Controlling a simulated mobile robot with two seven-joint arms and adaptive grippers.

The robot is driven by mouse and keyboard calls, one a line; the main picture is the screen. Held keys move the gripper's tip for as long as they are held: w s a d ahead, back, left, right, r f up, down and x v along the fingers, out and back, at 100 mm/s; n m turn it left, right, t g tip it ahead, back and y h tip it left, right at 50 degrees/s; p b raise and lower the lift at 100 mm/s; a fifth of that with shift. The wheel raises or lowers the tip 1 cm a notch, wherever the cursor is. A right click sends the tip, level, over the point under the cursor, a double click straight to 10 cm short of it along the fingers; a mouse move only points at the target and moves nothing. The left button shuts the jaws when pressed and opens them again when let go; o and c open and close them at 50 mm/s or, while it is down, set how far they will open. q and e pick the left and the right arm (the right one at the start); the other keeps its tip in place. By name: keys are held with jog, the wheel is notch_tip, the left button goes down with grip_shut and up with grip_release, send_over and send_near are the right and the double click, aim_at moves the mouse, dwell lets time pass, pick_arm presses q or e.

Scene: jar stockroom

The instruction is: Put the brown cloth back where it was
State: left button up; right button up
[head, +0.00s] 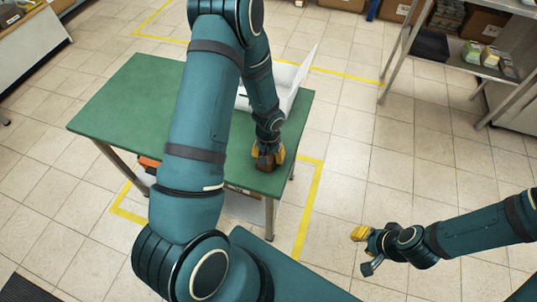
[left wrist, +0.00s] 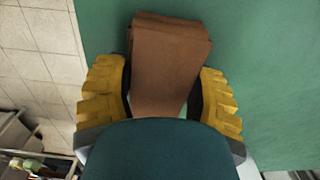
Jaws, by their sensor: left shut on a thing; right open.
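The brown cloth (left wrist: 170,60) is a folded stack between the yellow fingers of my left gripper (left wrist: 160,98) in the left wrist view. My left gripper (head: 267,157) is shut on it at the right front part of the green table (head: 125,100) in the head view. There the cloth (head: 267,166) shows only as a small brown patch, mostly hidden by the gripper. I cannot tell whether the cloth touches the table top. My right gripper (head: 362,250) is open and empty, out over the floor at the lower right.
A white open box or panel (head: 297,84) stands on the table behind my left arm. An orange thing (head: 149,163) shows below the table's front edge. A shelf rack (head: 470,62) with small boxes stands at the upper right. Yellow tape (head: 313,205) marks the floor around the table.

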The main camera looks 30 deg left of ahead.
pick_arm(q)
jog(key=shift+f, duration=0.2)
jog(key=o, duration=1.1)
jog(key=shift+r, duration=0.15)
jog(key=shift+r, duration=0.3)
notch_tip(320, 180, up, 11)
jog(key=p, duration=0.2)
jog(key=s+d+f+h, duration=0.1)
jog(key=s+d+f, duration=0.1)
jog(key=d, duration=0.3)
jog(key=s+d+f+t+h, duration=0.1)
jog(key=s+d+f, duration=0.2)
jog(key=d, duration=0.3)
jog(key=s+d+f+m+h, duration=0.1)
jog(key=s+d+f, duration=0.2)
jog(key=d, duration=0.3)
jog(key=shift+s+d+t+h, duration=0.25)
jog(key=shift+s+t+h, duration=0.15)
jog(key=shift+s, duration=0.45)
